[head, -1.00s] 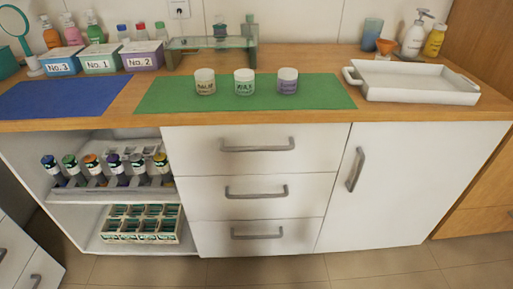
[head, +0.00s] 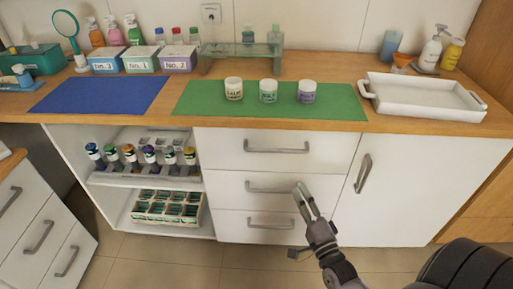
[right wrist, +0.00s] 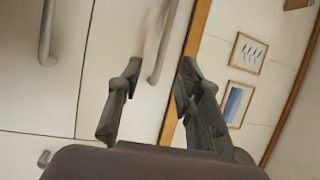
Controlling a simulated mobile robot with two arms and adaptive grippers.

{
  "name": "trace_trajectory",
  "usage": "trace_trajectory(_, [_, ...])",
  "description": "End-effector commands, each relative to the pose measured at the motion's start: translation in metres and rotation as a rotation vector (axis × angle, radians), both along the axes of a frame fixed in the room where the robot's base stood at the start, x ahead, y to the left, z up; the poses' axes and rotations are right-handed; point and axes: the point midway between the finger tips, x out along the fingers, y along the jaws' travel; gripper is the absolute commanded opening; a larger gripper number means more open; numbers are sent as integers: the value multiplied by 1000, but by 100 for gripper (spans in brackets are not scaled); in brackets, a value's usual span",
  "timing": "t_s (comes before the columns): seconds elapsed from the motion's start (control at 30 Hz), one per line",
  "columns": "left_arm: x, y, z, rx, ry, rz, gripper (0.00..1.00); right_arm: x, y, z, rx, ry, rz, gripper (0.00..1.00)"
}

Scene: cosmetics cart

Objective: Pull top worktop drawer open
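The top worktop drawer (head: 230,146) is shut, a white front with a grey bar handle (head: 277,147) under the worktop. The middle drawer (head: 225,188) and bottom drawer (head: 230,226) below it are shut too. My right gripper (head: 303,190) is in front of the middle drawer's right part, below and right of the top handle, touching no handle that I can make out. In the right wrist view its two fingers (right wrist: 153,80) are spread apart with nothing between them; a blurred bar handle (right wrist: 162,45) shows beyond them. My left gripper is out of view.
A white cupboard door (head: 410,190) with an upright handle (head: 363,173) is right of the drawers. Open shelves (head: 150,180) with bottles are on the left. Three jars stand on the green mat (head: 210,110); a white tray (head: 425,105) stands to the right.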

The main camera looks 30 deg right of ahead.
Motion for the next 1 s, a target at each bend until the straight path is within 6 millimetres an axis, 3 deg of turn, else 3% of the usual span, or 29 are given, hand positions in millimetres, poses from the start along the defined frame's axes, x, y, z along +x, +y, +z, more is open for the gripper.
trace_trajectory(0.23, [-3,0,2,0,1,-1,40,20,-7,14,25,-34,-7,33])
trace_trajectory(0.7, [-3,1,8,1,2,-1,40,118,-22,31,22,-32,-6,33])
trace_trajectory(1.0, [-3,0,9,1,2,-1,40,161,-28,37,21,-29,-6,33])
